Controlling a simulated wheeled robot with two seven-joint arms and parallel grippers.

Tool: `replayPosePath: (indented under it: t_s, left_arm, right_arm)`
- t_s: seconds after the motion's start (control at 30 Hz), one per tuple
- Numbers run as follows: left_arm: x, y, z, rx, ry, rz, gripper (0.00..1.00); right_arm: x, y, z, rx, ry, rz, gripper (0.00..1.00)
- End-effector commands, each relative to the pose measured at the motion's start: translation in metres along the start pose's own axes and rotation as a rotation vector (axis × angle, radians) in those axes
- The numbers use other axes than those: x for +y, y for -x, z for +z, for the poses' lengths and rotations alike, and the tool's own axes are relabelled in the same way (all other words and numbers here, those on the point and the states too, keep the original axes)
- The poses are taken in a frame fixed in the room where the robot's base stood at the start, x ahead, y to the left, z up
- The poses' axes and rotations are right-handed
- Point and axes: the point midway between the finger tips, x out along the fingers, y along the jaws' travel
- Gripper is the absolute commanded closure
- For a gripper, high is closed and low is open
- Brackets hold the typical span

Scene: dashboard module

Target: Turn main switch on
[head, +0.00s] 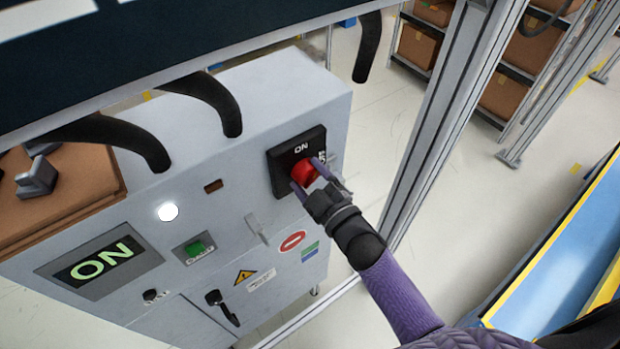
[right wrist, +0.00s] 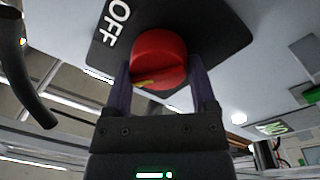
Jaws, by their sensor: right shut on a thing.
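The main switch is a red rotary knob (head: 307,172) on a black plate (head: 283,158) on the front of the grey cabinet (head: 285,95). The plate reads "ON" at its top; more lettering at its right side is partly hidden. My right gripper (head: 309,177) is shut on the red knob, one finger on each side. In the right wrist view the knob (right wrist: 158,58) sits between the fingers, with a yellow mark on it and "OFF" on the plate (right wrist: 218,42). A display (head: 100,262) on the cabinet reads "ON" in green. My left gripper is not in view.
A lit white lamp (head: 168,212), a green button (head: 195,248) and a black handle (head: 222,307) are on the cabinet front. Black hoses (head: 215,100) curve down to its top. A metal frame post (head: 440,110) stands to the right; a blue and yellow conveyor (head: 570,260) lies beyond it.

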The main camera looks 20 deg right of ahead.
Motion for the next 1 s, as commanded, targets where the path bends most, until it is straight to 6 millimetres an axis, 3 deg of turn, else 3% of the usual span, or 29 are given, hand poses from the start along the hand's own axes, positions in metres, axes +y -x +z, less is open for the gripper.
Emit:
replayPosePath:
  t_s: [0.5,1.0]
  left_arm:
    - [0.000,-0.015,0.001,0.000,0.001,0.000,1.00]
    - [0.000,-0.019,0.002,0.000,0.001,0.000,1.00]
  right_arm:
    - [-0.003,0.001,0.003,0.026,0.412,-0.009,0.86]
    - [-0.003,0.001,0.002,0.036,0.563,-0.013,0.86]
